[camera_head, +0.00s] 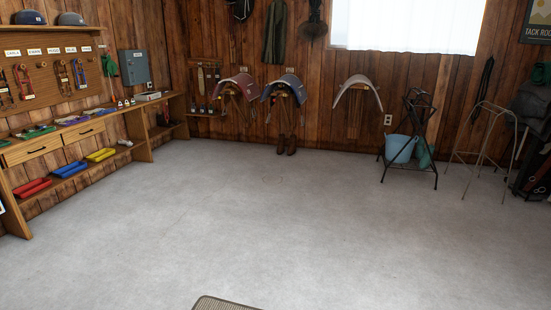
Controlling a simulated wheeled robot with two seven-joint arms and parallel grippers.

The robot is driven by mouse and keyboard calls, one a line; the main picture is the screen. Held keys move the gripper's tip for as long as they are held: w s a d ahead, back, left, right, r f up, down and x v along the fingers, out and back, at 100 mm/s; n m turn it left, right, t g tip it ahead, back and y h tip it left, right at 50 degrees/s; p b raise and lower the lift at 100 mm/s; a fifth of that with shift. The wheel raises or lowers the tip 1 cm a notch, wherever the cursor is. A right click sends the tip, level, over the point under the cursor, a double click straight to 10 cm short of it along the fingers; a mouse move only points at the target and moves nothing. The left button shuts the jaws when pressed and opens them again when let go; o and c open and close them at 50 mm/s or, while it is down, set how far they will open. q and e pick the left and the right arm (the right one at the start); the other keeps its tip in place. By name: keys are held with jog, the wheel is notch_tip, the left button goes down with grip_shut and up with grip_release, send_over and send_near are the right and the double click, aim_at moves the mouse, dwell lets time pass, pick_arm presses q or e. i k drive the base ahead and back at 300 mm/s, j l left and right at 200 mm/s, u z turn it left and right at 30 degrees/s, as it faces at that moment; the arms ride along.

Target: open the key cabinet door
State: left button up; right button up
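The key cabinet is most likely the grey box (134,67) on the wood wall at the left, above the far end of the workbench. Its front looks shut, with a small dark mark near its right side that may be a handle or lock. It is too small to tell more. Neither of my grippers shows in the head view.
The wooden workbench (147,137) runs along the left wall, with coloured trays such as a blue one (70,170) on its lower shelf. Saddle racks hang on the back wall. A black stand (412,140) stands at right. The grey floor (270,215) is clear.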

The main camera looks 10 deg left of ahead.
aim_at(139, 72)
jog(key=i+j+u, duration=0.45)
jog(key=i, duration=0.45)
jog(key=i+u, duration=0.45)
jog(key=i, duration=0.45)
jog(key=i+l+u, duration=0.4)
jog(key=i, duration=0.5)
jog(key=i+j, duration=0.1)
jog(key=i, duration=2.45)
jog(key=i+j, duration=0.1)
jog(key=i, duration=2.5)
